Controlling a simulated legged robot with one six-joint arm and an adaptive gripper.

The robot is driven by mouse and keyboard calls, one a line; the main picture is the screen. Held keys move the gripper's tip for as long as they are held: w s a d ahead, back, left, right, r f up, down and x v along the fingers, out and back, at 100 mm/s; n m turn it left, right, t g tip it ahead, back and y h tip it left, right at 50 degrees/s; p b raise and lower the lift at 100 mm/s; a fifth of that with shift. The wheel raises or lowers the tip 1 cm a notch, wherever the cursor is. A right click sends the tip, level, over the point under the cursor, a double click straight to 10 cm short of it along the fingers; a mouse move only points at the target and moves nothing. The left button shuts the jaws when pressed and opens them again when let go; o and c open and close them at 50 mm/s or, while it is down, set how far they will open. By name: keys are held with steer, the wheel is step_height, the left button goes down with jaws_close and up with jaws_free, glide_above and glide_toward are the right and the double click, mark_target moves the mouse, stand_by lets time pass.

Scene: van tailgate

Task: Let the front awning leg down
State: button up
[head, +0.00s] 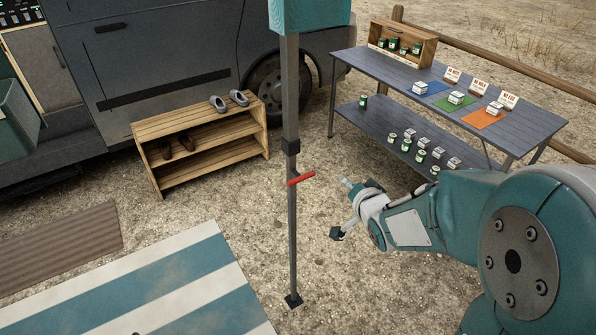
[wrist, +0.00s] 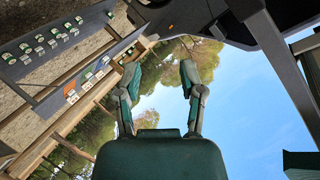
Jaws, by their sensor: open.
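The front awning leg (head: 291,220) is a grey upright pole in the middle of the head view. It has a dark collar partway up, a red cross handle (head: 301,179) just below the collar, and a small dark foot (head: 293,300) at its lower end. I cannot tell whether the foot touches the gravel. A teal block (head: 308,15) is at its top, cut off by the picture edge. My gripper (head: 341,208) is open and empty, to the right of the leg and slightly below the handle, apart from both. In the wrist view my gripper (wrist: 158,76) shows spread fingers against sky and trees.
A grey two-level table (head: 400,85) with jars and boxes stands behind right, before a wooden fence rail (head: 480,62). A wooden shoe rack (head: 200,127) is left of the leg, by the dark van (head: 190,50). A striped mat (head: 150,290) lies front left. Gravel surrounds the leg.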

mark_target(298, 174)
steer(key=a+f+m+t+y, duration=0.1)
steer(key=a+f+m+y, duration=0.2)
steer(key=a+f+y, duration=0.3)
steer(key=shift+t, duration=0.3)
steer(key=x, duration=1.1)
steer(key=shift+a, duration=0.3)
jaws_close()
